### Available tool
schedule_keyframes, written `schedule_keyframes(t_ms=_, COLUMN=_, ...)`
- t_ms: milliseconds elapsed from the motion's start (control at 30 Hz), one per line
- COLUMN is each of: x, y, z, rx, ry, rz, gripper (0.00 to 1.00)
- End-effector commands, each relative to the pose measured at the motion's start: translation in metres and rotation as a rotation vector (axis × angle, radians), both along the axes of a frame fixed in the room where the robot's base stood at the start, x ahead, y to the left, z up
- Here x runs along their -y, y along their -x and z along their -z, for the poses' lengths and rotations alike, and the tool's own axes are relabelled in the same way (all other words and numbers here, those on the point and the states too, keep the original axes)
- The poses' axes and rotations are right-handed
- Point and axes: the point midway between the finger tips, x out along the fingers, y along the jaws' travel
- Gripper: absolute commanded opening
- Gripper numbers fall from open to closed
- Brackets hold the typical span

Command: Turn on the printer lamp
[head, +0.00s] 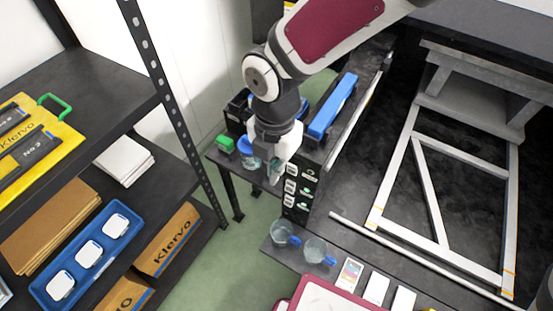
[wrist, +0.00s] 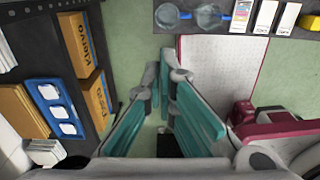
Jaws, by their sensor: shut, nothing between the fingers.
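A black unit (head: 318,165) stands in the middle of the head view with a long blue bar (head: 333,105) on top. Its front end carries a column of small white-marked panels (head: 291,187), which look like switches or labels. I cannot tell which of them, if any, belongs to the printer lamp, or whether a lamp is lit. My gripper (head: 274,176) points down just left of these panels; whether it touches them I cannot tell. In the wrist view my gripper (wrist: 160,62) shows teal finger pads closed toward each other, with nothing held.
A blue-lidded jar (head: 246,149) and a green item (head: 225,143) stand close left of my gripper. Two clear mugs (head: 281,231) (head: 315,249) sit on a dark ledge below. A shelf with a blue tray (head: 87,251) is at left. Green floor lies between.

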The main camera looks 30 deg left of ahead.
Motion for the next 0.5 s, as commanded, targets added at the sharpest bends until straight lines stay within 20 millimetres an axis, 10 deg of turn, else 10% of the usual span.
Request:
schedule_keyframes(t_ms=300, x=0.000, y=0.002, z=0.064, rx=-0.002, ry=0.004, rz=-0.002, gripper=0.00)
schedule_keyframes(t_ms=500, x=0.002, y=-0.025, z=0.053, rx=0.001, ry=-0.002, rz=0.004, gripper=0.00)
